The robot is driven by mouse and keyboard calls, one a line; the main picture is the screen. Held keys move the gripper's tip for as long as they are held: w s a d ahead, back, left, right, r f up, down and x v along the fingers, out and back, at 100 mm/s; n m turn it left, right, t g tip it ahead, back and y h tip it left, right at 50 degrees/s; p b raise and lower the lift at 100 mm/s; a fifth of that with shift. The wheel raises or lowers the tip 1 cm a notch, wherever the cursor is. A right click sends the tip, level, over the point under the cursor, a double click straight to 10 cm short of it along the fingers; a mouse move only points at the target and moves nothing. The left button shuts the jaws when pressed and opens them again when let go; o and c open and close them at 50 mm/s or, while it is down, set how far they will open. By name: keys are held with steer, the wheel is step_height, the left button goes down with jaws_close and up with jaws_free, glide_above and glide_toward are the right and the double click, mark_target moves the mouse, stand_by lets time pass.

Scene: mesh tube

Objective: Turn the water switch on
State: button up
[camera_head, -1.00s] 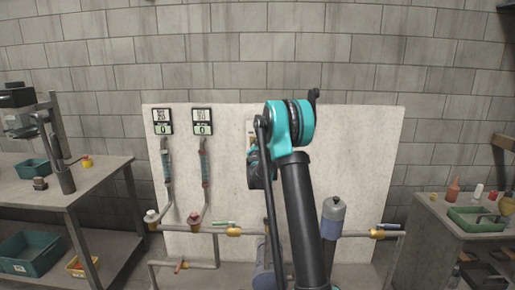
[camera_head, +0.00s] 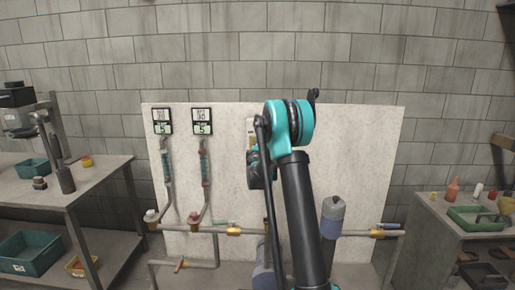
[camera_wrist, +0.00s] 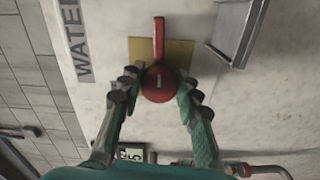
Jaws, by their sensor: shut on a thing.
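The red water switch (camera_wrist: 159,86) is a round knob with a straight lever, which points to the top of the wrist view. It sits on a yellow plate (camera_wrist: 141,51) beside a grey label (camera_wrist: 76,37) reading WATER. My gripper (camera_wrist: 158,79) has its teal and grey fingers on both sides of the knob and is shut on it. In the head view my arm stands in front of the white panel (camera_head: 360,150) and hides most of the switch area.
Two displays (camera_head: 162,121) (camera_head: 202,121) on the panel read 5, with hoses below them. Pipes with brass fittings (camera_head: 233,231) run along the panel's lower part. A grey cylinder (camera_head: 333,215) stands to the right of my arm. Work tables flank the panel. A grey bracket (camera_wrist: 236,30) is near the switch.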

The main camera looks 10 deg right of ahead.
steer(key=shift+m, duration=0.5)
steer(key=o, duration=1.2)
steer(key=shift+c, duration=0.2)
steer(key=shift+s, duration=0.1)
steer(key=v, duration=1.2)
